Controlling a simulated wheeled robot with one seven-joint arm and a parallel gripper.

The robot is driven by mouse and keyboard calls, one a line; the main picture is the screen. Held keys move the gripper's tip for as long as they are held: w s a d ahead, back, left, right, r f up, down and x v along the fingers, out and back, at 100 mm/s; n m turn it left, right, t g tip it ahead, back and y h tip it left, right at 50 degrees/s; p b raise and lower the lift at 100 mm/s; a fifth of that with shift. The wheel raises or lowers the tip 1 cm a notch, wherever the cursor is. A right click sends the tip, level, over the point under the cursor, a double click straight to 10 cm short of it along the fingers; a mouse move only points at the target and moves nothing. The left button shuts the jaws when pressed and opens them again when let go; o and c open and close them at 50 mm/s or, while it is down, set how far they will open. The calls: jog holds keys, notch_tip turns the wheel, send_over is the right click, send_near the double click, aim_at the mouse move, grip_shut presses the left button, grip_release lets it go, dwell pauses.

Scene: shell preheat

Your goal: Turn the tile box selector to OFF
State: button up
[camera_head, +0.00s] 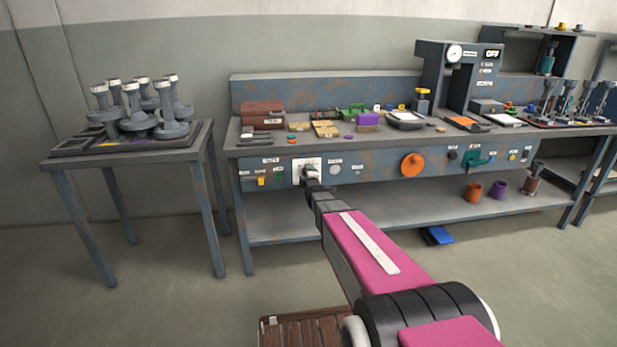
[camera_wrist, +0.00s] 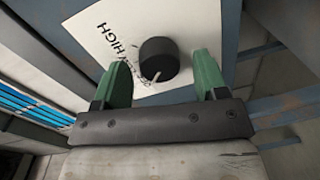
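The selector is a round black knob (camera_wrist: 158,60) with a white pointer line, on a white plate (camera_wrist: 95,25). The pointer aims toward the bottom of the wrist view. HIGH is readable on the plate; smaller lettering beside the knob is partly hidden by the left green finger. My gripper (camera_wrist: 164,66) is open, its two green fingers standing either side of the knob with visible gaps; I see no contact. In the head view the white plate (camera_head: 299,165) is on the bench's front panel, and my gripper (camera_head: 311,178) covers the knob.
The bench front (camera_head: 370,163) also carries a large orange knob (camera_head: 412,165) and a green handle (camera_head: 475,158) to the right. A side table (camera_head: 190,142) with grey stands is at left. A brown slatted platform (camera_head: 300,325) lies on the floor.

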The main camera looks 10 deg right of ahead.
jog(key=shift+s, duration=0.1)
jog(key=s, duration=1)
jog(key=shift+s+r, duration=0.3)
jog(key=shift+r, duration=0.05)
jog(key=s+f+m+g, duration=0.5)
jog(key=s+m+g, duration=0.3)
jog(key=s, duration=0.5)
jog(key=s+f+m+g, duration=0.5)
jog(key=s+m+g, duration=0.3)
jog(key=s, duration=0.5)
jog(key=shift+g, duration=0.6)
